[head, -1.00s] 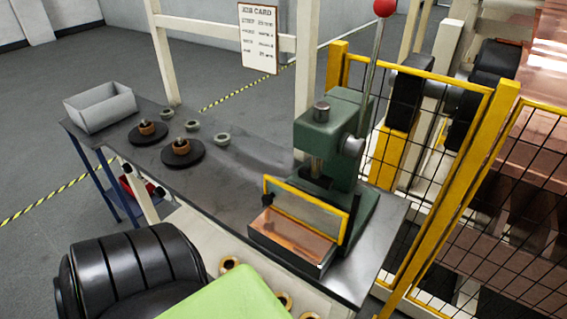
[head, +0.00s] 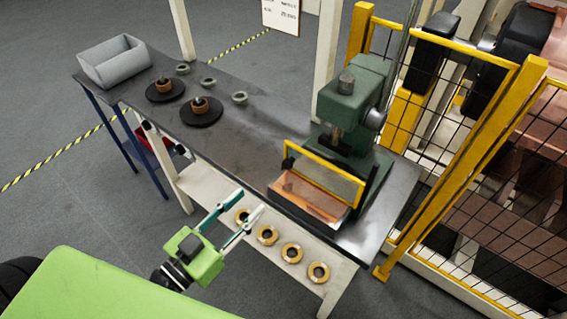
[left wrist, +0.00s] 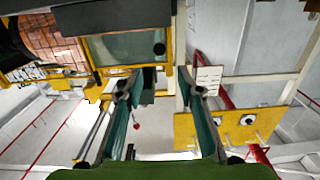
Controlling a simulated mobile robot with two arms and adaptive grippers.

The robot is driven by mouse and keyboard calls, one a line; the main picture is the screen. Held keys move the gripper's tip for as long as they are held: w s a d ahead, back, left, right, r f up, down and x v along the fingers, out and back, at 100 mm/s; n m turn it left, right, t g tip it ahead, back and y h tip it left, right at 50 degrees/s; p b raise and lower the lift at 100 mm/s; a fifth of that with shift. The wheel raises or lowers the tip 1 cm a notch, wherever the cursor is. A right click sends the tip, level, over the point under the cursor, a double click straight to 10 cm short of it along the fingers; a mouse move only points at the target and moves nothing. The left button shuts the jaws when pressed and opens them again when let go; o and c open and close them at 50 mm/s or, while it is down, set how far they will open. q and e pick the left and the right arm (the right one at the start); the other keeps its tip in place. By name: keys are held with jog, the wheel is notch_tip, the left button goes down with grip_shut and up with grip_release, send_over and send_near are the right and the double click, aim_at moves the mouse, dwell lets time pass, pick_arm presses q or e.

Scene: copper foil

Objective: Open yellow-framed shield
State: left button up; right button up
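The yellow-framed shield (head: 328,172) with its clear pane stands tilted at the front of the green press (head: 350,110), above a copper-coloured tray (head: 308,198). In the left wrist view the shield (left wrist: 125,46) shows at the upper left, with a round black knob (left wrist: 159,48) near its right side. My left gripper (head: 251,200) is in front of the bench, left of and below the shield, apart from it. Its two fingers are spread and nothing is between them; they also show in the left wrist view (left wrist: 155,85). My right gripper is not visible.
The bench (head: 255,150) carries a grey bin (head: 118,65), black discs with copper-coloured spools, and several small rings. Several copper-coloured rings sit on the lower front ledge (head: 291,253). A yellow mesh fence (head: 470,160) stands close on the right.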

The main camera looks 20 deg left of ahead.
aim_at(286, 165)
pick_arm(q)
jog(key=p+x, duration=0.3)
jog(key=x, duration=0.9)
jog(key=shift+w+d+r, duration=0.1)
jog(key=shift+w, duration=0.1)
jog(key=shift+w+d, duration=0.25)
jog(key=shift+w, duration=0.35)
grip_shut()
